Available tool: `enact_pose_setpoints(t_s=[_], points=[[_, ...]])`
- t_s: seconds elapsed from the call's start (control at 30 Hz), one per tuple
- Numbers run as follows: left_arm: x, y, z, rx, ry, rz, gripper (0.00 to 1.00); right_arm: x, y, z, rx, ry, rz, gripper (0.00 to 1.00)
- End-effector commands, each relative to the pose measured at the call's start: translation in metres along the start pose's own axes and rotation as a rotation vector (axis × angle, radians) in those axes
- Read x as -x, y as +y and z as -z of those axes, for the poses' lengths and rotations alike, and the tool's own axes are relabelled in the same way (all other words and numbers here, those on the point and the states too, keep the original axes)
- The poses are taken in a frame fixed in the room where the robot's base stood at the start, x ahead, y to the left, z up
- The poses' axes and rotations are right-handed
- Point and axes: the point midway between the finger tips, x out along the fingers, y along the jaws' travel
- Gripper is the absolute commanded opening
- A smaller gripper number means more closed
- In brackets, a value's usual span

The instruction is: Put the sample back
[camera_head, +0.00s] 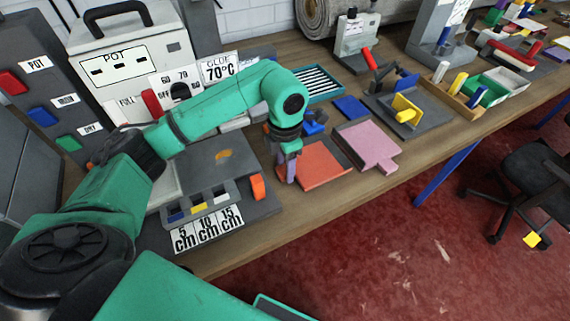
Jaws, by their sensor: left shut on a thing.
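My left gripper (287,170) is over the bench at the left edge of a flat orange-red pad (316,162). Its fingers point down and are shut on a narrow, upright purplish piece (292,168), mostly covered by the fingers. I cannot tell whether that piece touches the pad or the bench. A flat pink piece with a tab (367,142) lies to the right of the pad. Which of these is the sample is not marked. My right gripper does not show.
A grey block with slots and 5, 10 and 15 cm labels (207,228) stands left of the gripper. Behind is a white POT machine (130,65) with a GLUE 70°C sign (220,68). Right are a grey fixture with a yellow part (405,110) and wooden trays (460,102).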

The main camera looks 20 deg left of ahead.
Motion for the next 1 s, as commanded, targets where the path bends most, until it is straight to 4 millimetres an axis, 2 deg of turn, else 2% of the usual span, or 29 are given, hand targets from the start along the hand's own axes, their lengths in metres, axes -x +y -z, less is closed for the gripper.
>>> enact_pose_setpoints(t_s=[0.1,0.13,0.17,0.2,0.47,0.67,0.77,0.9,1.0], points=[[-0.004,0.000,0.000,0.000,0.000,0.000,0.00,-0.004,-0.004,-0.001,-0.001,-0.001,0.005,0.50],[-0.002,0.000,0.000,0.000,0.000,0.000,0.63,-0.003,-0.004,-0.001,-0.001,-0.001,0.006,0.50],[-0.002,0.000,0.000,0.000,0.001,0.000,0.74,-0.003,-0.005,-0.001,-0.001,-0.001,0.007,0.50],[-0.002,0.000,0.000,0.000,0.001,0.000,0.81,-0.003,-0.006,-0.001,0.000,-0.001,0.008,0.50],[-0.002,0.000,0.000,0.000,0.000,0.000,0.81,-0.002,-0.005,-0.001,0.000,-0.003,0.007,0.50],[0.012,0.001,-0.001,0.000,-0.003,-0.002,0.81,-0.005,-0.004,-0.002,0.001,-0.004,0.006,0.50],[0.032,0.001,-0.001,0.001,-0.005,-0.003,0.81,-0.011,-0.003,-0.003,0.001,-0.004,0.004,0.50],[0.071,0.001,-0.001,0.000,-0.006,-0.004,0.81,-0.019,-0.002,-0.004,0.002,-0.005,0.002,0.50],[0.101,0.002,-0.001,0.003,-0.004,-0.005,0.81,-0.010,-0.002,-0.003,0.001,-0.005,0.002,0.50]])
